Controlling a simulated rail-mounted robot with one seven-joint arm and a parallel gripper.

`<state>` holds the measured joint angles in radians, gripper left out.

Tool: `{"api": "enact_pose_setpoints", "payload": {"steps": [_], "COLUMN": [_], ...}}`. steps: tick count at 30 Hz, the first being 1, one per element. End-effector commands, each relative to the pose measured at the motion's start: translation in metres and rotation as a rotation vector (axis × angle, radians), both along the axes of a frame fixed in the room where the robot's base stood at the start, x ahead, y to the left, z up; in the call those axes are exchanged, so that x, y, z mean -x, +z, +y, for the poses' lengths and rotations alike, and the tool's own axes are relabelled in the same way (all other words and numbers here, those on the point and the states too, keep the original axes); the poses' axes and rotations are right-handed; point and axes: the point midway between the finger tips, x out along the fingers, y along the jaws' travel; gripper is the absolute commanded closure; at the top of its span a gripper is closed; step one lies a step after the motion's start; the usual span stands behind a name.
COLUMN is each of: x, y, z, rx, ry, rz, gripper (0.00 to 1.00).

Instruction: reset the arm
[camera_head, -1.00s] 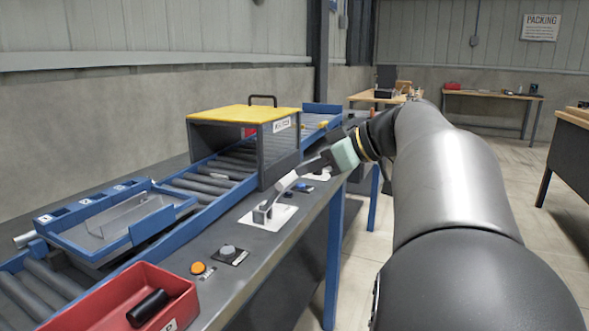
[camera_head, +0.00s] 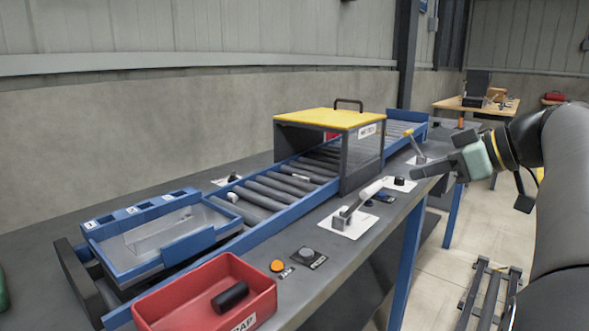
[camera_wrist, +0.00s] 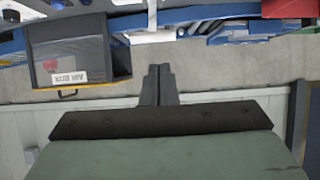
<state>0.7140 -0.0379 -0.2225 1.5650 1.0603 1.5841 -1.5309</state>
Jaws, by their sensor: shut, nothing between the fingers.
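My gripper (camera_head: 418,173) is at the right of the head view, at the end of my arm. Its fingers point left over the front edge of the bench, near the white-handled lever (camera_head: 362,200) on its white plate, with a gap between them. In the wrist view my gripper's two dark fingers (camera_wrist: 158,70) are together with nothing between them. The wrist view also shows the grey box labelled AIR BOX (camera_wrist: 70,62) at upper left, apart from the fingers.
The grey bench (camera_head: 300,236) carries a roller conveyor (camera_head: 262,195), a yellow-topped housing (camera_head: 330,118), a blue tray (camera_head: 120,262) and a red bin (camera_head: 180,310) holding a black cylinder (camera_head: 230,297). An orange button (camera_head: 277,266) sits near the front edge. Floor shows at right.

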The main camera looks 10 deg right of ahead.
Motion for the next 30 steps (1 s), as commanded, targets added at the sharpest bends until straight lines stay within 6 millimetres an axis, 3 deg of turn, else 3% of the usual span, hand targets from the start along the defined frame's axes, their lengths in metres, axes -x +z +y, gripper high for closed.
{"api": "enact_pose_setpoints", "payload": {"steps": [5,10,14,18,24,30], "x": [-0.006,0.0,0.027,0.072,0.128,0.15], "y": [0.003,-0.01,-0.029,-0.042,-0.053,-0.061], "z": [0.026,0.097,0.15,0.191,0.214,0.216], "rx": [-0.051,-0.109,-0.06,0.07,0.257,0.329], "ry": [-0.018,-0.101,-0.204,-0.33,-0.472,-0.527], "rz": [0.127,0.484,0.75,0.937,1.011,1.002], "gripper": [1.0,1.0,1.0,1.0,1.0,1.0]}}
